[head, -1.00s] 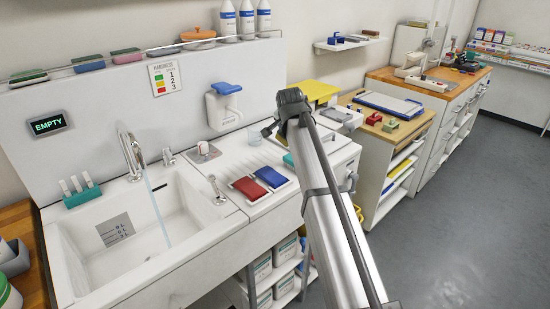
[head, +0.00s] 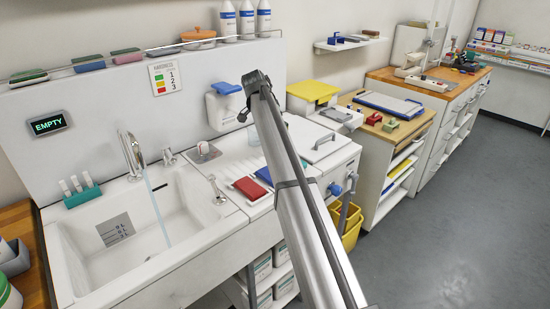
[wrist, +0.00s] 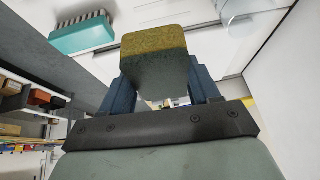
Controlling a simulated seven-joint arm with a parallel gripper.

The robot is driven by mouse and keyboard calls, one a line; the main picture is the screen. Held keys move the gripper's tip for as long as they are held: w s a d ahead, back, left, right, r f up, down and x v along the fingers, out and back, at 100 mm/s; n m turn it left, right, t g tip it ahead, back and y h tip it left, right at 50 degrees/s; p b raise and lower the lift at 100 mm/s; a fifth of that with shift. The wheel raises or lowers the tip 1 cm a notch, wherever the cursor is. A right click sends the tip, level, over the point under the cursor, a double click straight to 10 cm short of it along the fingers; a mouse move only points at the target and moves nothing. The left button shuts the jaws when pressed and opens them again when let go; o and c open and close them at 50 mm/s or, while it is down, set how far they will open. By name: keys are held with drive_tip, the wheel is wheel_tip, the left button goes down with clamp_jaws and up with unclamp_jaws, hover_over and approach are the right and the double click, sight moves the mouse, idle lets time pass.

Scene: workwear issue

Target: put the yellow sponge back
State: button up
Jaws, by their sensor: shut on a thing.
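The yellow sponge (wrist: 154,44) is in the wrist view, with a mottled yellow face and a darker grey-green layer. My gripper (wrist: 162,86) is shut on it, with a blue-grey finger on either side. The sponge juts out beyond the fingertips. In the head view my arm crosses the middle, and the gripper and sponge are hidden behind it. A rail shelf (head: 165,47) above the sink holds a green sponge (head: 28,75), a purple-blue sponge (head: 88,63) and a pink sponge (head: 127,56).
The sink (head: 125,240) has running water. A white dispenser (head: 224,108) hangs on the splashback.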

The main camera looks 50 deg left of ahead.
drive_tip(key=shift+h, duration=0.4)
drive_tip(key=shift+f, duration=5)
drive_tip(key=o, duration=1.4)
drive_tip(key=shift+f, duration=0.1)
drive_tip(key=v, duration=1.2)
drive_tip(key=shift+r, duration=0.2)
